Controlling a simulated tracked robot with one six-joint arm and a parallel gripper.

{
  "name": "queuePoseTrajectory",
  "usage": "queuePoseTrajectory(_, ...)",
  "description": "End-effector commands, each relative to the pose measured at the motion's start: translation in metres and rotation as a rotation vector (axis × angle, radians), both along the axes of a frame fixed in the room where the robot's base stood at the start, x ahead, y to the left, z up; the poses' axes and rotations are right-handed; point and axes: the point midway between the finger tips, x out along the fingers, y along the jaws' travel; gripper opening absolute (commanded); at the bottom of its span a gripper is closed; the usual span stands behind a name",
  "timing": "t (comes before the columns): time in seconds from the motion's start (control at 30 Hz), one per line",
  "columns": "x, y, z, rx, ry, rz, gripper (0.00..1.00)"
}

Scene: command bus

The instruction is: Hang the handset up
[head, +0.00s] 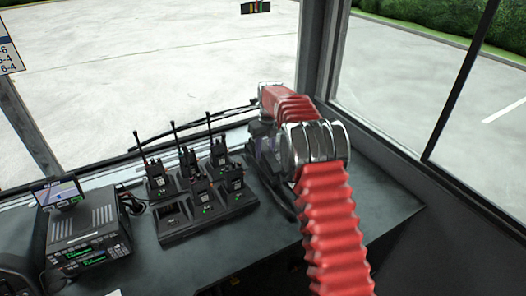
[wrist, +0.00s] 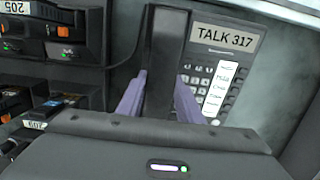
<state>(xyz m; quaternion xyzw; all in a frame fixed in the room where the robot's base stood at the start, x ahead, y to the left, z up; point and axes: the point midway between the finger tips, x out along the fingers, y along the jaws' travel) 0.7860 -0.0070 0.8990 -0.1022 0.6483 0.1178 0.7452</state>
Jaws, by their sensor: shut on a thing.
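The black handset (wrist: 167,45) is between the two purple fingers of my gripper (wrist: 160,88) in the wrist view, and the jaws are shut on it. It runs lengthwise over the left side of the desk phone (wrist: 228,62), beside the keypad. The phone has a "TALK 317" label and a white strip of keys. I cannot tell whether the handset touches its cradle or is just above it. In the head view my arm hides much of the phone (head: 284,203); my gripper (head: 258,132) is partly hidden at the window-side desk.
A charger rack (head: 208,222) with several radios stands just left of the phone. A radio unit (head: 88,243) with a small screen (head: 57,192) is further left. The window and its frame close off the back. Bare desk (head: 385,198) shows at right.

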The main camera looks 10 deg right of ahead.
Motion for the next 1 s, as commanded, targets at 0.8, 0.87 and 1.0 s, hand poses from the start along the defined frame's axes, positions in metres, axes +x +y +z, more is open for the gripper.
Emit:
queuePoseTrajectory(0.8, 0.0016, 0.0005, -0.0001, 0.0, -0.001, 0.0, 0.34)
queuePoseTrajectory(0.87, 0.0016, 0.0005, 0.0, 0.0, -0.001, 0.0, 0.38)
queuePoseTrajectory(1.0, 0.0016, 0.0006, -0.0002, 0.0, 0.0, 0.001, 0.48)
